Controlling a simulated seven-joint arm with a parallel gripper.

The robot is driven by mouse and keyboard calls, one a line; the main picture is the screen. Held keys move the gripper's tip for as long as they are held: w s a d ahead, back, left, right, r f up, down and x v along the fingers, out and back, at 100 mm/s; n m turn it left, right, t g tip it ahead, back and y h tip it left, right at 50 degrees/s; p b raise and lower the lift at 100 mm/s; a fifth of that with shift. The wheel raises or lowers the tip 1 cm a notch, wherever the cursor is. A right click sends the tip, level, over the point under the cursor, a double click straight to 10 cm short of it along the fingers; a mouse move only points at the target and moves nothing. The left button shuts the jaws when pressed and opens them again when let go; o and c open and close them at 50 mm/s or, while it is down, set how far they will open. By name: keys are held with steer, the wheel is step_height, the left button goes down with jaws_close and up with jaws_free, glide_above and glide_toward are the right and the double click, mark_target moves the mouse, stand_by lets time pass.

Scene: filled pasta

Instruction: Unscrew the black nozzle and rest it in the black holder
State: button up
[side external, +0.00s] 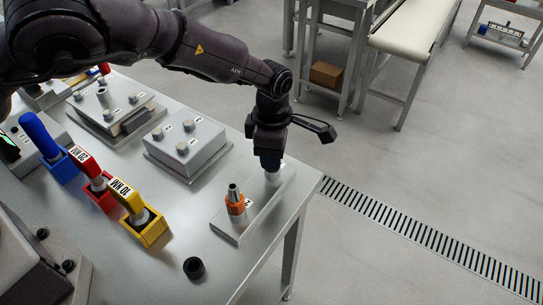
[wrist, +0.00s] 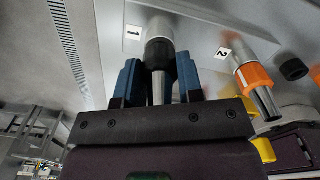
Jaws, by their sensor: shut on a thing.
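The black nozzle (wrist: 160,54), a black collar with a silver tip, sits on the grey post at the spot labelled 1 in the wrist view. My gripper (wrist: 160,76) has its blue fingers on either side of it and is shut on it. In the side view my gripper (side external: 270,158) points down at the far end of the flat metal plate (side external: 247,222) and hides the nozzle. The black holder (side external: 194,268), a small round cup, stands on the table near the front edge. It also shows in the wrist view (wrist: 293,69) at the right.
An orange-collared nozzle (side external: 235,202) stands upright at the spot labelled 2, close to my gripper. Yellow (side external: 148,233), red (side external: 104,196) and blue (side external: 62,170) holders with tools stand to the left. A metal box with knobs (side external: 187,152) lies behind. Bare table surrounds the black holder.

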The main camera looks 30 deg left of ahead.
steer(key=n, duration=1.1)
steer(key=o, duration=1.1)
